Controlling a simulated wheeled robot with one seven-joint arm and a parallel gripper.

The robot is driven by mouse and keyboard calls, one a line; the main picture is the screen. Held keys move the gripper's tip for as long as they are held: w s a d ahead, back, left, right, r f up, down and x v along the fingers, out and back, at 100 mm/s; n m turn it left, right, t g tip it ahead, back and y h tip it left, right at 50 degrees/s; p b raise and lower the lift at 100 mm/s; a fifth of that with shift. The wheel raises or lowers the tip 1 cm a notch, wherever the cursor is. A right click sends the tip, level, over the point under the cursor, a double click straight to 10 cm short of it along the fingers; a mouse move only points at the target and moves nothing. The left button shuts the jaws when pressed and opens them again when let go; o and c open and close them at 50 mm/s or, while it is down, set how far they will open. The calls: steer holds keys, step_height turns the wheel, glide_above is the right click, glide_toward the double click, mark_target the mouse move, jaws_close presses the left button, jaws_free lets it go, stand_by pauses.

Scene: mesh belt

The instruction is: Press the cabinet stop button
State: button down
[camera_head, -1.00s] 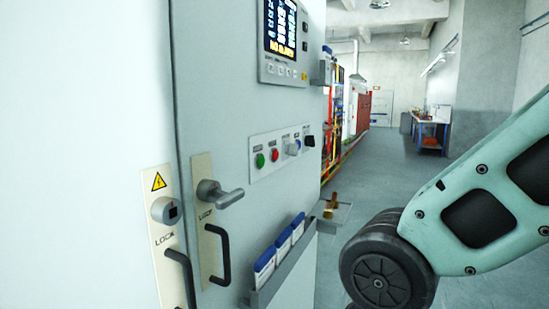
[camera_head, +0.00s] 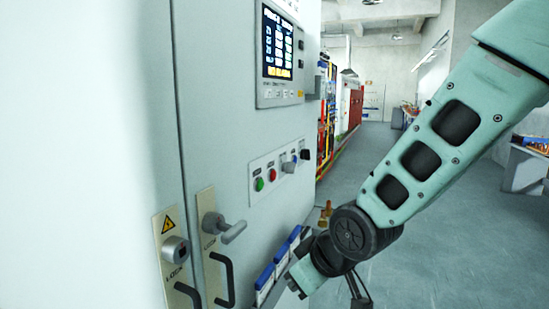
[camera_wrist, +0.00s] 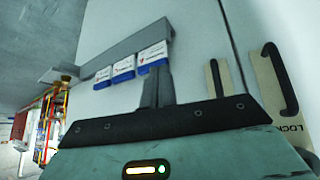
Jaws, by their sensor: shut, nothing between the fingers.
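The red stop button (camera_head: 272,175) sits on a small white panel on the grey cabinet door (camera_head: 215,110), between a green button (camera_head: 259,184) and a blue-grey knob (camera_head: 288,166). My gripper shows in the wrist view as narrow dark fingers (camera_wrist: 156,86), shut and empty, in front of the document holder. In the head view my arm reaches in from the right. Its wrist end is low beside the holder, below and right of the button panel, and the fingertips are hard to make out there. The button does not show in the wrist view.
A holder with blue-and-white booklets (camera_head: 264,277) juts from the door below the panel. A lever handle (camera_head: 224,227) and black pull handles (camera_head: 221,279) stick out at the left. A display (camera_head: 279,50) is above. Open floor (camera_head: 430,250) lies to the right.

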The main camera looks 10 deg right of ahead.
mark_target(273, 175)
steer(key=w+d+r+t+p, duration=0.3)
steer(key=w+d+r+t, duration=0.1)
steer(key=w, duration=0.4)
steer(key=w+d+r+t+p, duration=0.3)
steer(key=w+d+r, duration=0.3)
steer(key=w+r, duration=0.2)
steer(key=shift+w+d+r+n+t+p, duration=0.3)
steer(key=shift+w+n+t+p, duration=0.1)
steer(key=shift+w+t, duration=0.2)
steer(key=w+a+p, duration=0.1)
steer(key=w+a, duration=0.4)
steer(key=a, duration=0.2)
steer(key=shift+a, duration=0.15)
steer(key=shift+w, duration=0.1)
stand_by(0.8)
steer(key=shift+w+a, duration=0.25)
steer(key=shift+a, duration=0.05)
